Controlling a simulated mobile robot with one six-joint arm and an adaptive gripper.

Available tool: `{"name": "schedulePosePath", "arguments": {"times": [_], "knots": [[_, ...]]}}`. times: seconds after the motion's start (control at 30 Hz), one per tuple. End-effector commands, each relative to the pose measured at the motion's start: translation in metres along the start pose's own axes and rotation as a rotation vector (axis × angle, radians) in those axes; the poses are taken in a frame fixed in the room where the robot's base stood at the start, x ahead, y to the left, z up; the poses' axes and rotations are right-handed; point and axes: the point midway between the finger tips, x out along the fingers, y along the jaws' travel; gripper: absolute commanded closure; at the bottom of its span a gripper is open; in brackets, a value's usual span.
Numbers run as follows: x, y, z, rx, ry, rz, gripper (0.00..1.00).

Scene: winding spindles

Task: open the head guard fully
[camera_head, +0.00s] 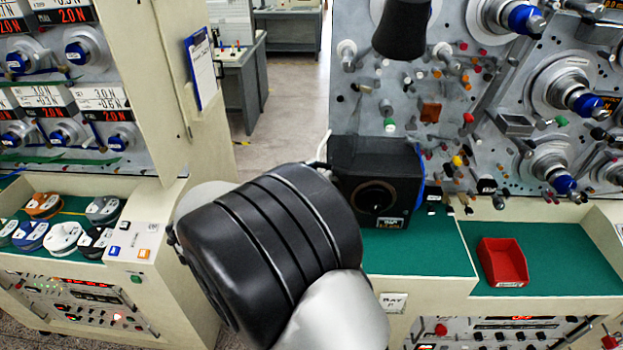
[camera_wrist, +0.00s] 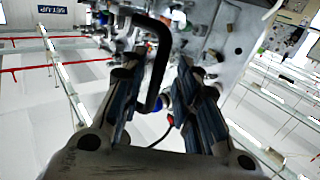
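In the wrist view my gripper (camera_wrist: 158,72) is open, with dark, blue-padded fingers on either side. A bent black bar (camera_wrist: 158,60), shaped like a handle, passes between them, closer to the left finger. I cannot tell whether it touches that finger. The bar may be the head guard's handle; no guard panel can be made out, so its opening angle cannot be told.
A grey winding panel (camera_head: 462,92) with pegs and spindles stands at the right. A black box with a round dial (camera_head: 398,160) sits on the green shelf, with a red bin (camera_head: 502,262) to its right. A cream cabinet with coloured spools (camera_head: 62,237) stands left. Open floor lies between.

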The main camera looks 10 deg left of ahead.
Motion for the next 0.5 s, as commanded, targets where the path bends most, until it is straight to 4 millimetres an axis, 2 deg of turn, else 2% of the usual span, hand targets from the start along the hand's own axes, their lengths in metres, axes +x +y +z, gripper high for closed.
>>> {"name": "schedulePosePath", "arguments": {"times": [0.17, 0.27, 0.5], "knots": [[-0.003, 0.0, 0.0, 0.0, 0.0, 0.0, 0.71], [-0.013, 0.0, 0.0, 0.0, 0.0, -0.001, 0.71], [-0.063, -0.001, 0.0, 0.001, 0.0, -0.004, 0.71]]}}
